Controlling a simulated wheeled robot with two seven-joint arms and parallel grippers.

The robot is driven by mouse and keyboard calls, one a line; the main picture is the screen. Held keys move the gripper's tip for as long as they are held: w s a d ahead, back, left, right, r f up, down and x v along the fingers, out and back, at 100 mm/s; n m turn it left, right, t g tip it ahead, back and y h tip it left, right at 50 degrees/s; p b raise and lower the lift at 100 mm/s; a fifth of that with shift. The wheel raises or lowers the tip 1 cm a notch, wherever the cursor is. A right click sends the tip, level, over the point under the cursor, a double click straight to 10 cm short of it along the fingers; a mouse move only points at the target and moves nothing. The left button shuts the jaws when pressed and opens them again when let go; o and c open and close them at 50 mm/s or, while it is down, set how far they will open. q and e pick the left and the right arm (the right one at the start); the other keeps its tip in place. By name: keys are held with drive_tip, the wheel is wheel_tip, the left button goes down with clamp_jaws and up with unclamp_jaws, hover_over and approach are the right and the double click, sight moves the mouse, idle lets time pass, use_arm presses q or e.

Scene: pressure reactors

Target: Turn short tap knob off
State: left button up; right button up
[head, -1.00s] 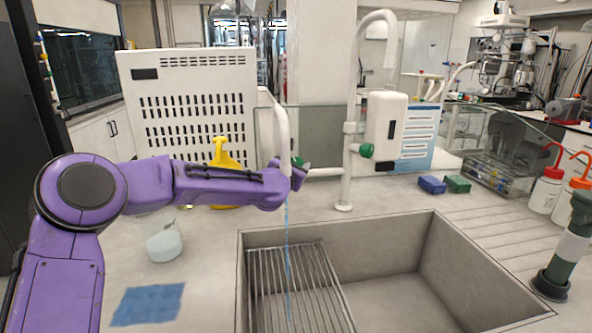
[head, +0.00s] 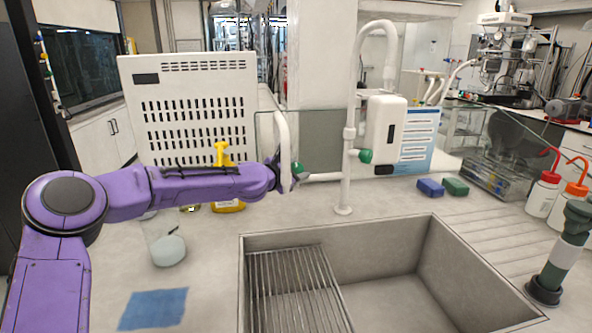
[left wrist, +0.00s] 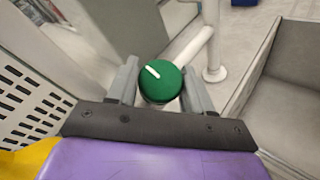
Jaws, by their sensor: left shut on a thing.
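The short tap (head: 284,135) is a white bent pipe behind the sink's left end. Its green knob (head: 297,168) shows only partly in the head view, behind my left gripper (head: 281,177). In the left wrist view the round green knob (left wrist: 168,81) sits between the two grey fingers of my left gripper (left wrist: 160,88), which is shut on it. A white mark on the knob slants to the upper left. No water stream shows below the tap. My right gripper is not in view.
A tall white tap (head: 347,150) with another green knob (head: 365,156) stands just right. The sink (head: 440,262) with a metal rack (head: 290,285) lies below. A beaker (head: 166,243) and a yellow bottle (head: 229,206) are near my left arm.

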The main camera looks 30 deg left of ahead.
use_arm(q)
drive_tip(key=o, duration=0.7)
drive_tip(key=v, duration=1)
drive_tip(key=shift+s, duration=0.25)
drive_tip(key=shift+a, duration=0.1)
